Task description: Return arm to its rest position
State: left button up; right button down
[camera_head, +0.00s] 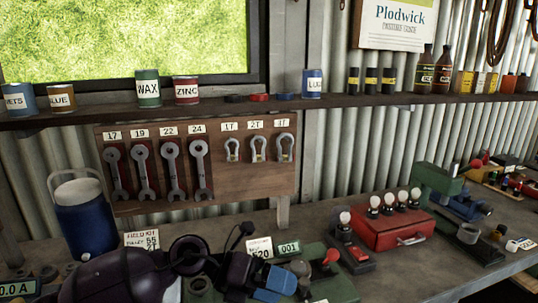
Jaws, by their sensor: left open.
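My left arm comes in along the bottom left in dark purple and black. My left gripper (268,284) is low in front of the bench, near the bottom edge of the head view. Its blue-tipped end points right, and it is open. No object shows between its fingers, though part of the gripper is hidden by its own body. It overlaps a green unit (328,288) in the picture; I cannot tell whether they touch. My right gripper is not in view.
A blue jug (87,228) stands at the left of the bench. Wrenches (171,170) and shackles (257,148) hang on a wooden board. Cans line the shelf (215,108) above.

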pick_arm(q)
notch_tip(320, 180, up, 6)
jog(key=w+a+n+t+h, duration=0.1)
jog(key=a+n+t+h, duration=0.3)
jog(key=n+t, duration=0.9)
jog(key=a+f+n+t+y, duration=0.35)
jog(key=a+n+y, duration=0.35)
jog(key=n, duration=0.3)
jog(key=a+f+n+t+y, duration=0.35)
jog(key=a+n+y, duration=0.25)
jog(key=n+y, duration=0.3)
jog(key=s+a+f+n+g+y, duration=0.4)
jog(key=s+a+f+n+g, duration=0.3)
jog(key=s+a+f, duration=0.3)
jog(key=s+a+f+n+g+h, duration=0.1)
jog(key=s+f+n+g, duration=0.1)
jog(key=s+f+g, duration=0.35)
jog(key=s+a+f+n+g, duration=0.1)
jog(key=s+f+g, duration=0.15)
jog(key=s, duration=0.65)
jog(key=w+f+t, duration=0.7)
jog(key=f+t, duration=0.1)
jog(key=f, duration=0.1)
jog(key=shift+w+d+f+h, duration=0.15)
jog(key=shift+w+f+h, duration=0.2)
jog(key=shift+h, duration=0.05)
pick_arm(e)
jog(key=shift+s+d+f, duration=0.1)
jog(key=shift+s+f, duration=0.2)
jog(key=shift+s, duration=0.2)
